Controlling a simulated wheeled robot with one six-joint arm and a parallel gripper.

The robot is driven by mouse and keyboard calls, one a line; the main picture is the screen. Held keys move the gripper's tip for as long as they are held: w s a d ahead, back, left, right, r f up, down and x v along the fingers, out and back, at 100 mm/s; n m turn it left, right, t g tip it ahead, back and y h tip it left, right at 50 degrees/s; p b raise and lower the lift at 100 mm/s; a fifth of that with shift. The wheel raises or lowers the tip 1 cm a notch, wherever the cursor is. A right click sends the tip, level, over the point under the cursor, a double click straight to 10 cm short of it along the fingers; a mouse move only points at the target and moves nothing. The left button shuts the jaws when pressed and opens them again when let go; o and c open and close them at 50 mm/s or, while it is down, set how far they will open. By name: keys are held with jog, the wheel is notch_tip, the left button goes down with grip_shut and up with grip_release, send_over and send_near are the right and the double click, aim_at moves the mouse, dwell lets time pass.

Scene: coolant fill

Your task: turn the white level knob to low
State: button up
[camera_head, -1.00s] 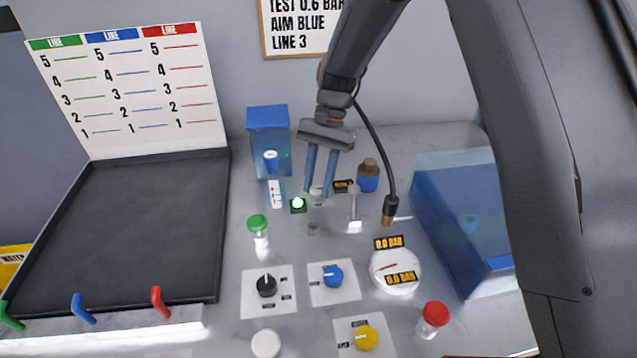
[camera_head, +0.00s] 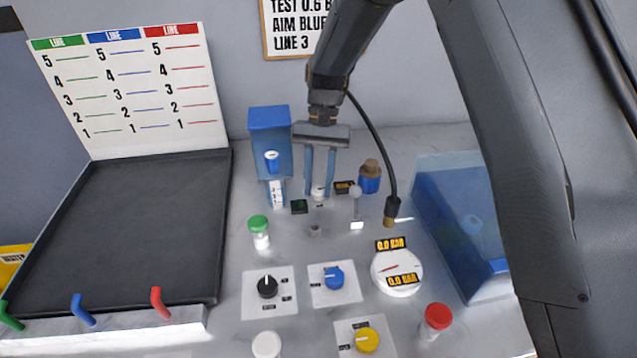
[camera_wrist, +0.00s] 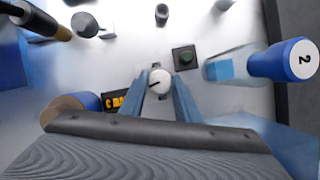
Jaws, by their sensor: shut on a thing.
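In the wrist view the round white knob (camera_wrist: 160,81) sits between the two blue fingertips. Its dark pointer mark aims toward the lower left of that view. The fingers and the small size hide the scale words around the knob, so I cannot read its setting.
A dark square lamp (camera_head: 299,206) is left of the knob. A small metal lever (camera_head: 356,208) and a brown-capped blue bottle (camera_head: 370,177) stand to its right. A blue-capped vial (camera_head: 272,163) is at the left. A green-capped vial (camera_head: 259,231) and dials are nearer.

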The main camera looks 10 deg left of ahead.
jog(key=o, duration=1)
jog(key=shift+o, duration=0.2)
jog(key=shift+r, duration=0.1)
jog(key=b+v, duration=0.2)
jog(key=v, duration=0.5)
jog(key=shift+r, duration=0.35)
jog(key=shift+w, duration=0.15)
